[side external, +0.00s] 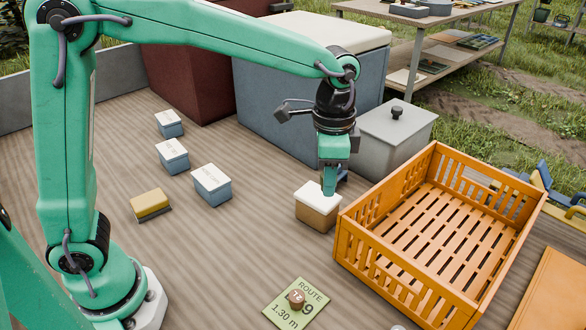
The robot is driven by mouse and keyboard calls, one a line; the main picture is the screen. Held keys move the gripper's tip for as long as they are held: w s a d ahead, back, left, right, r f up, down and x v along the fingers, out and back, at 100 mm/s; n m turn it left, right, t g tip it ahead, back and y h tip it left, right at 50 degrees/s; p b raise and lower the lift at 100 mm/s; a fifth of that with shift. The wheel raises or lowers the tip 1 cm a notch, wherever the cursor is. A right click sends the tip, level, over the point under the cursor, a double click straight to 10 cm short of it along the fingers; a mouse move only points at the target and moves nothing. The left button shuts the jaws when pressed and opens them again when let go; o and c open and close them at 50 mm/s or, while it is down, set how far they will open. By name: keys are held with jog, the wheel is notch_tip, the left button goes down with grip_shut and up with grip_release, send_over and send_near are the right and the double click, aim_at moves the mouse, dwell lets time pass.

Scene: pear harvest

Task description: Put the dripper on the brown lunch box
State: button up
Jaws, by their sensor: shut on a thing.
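The brown lunch box (316,211) has a white lid and stands on the wooden deck, just left of the orange crate. My gripper (329,189) points down over the right part of its lid. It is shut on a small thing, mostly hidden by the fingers. Only a dark blue bit (343,176) shows behind them, and I cannot tell for sure that it is the dripper. Whether the held thing touches the lid is also unclear. No dripper can be clearly made out elsewhere.
The slatted orange crate (388,275) stands close on the right. A grey lidded box (392,140) and a blue cooler (277,110) stand behind. Several blue lunch boxes (212,188) and a yellow sponge-like block (150,204) lie left. A green card (283,314) bears a small brown object (296,299).

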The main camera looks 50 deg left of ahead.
send_over(318, 194)
notch_tip(318, 194, down, 7)
dwell(0.3)
jog(key=shift+f, duration=2)
jog(key=shift+f, duration=0.1)
jog(key=o, duration=0.9)
jog(key=shift+o, duration=0.2)
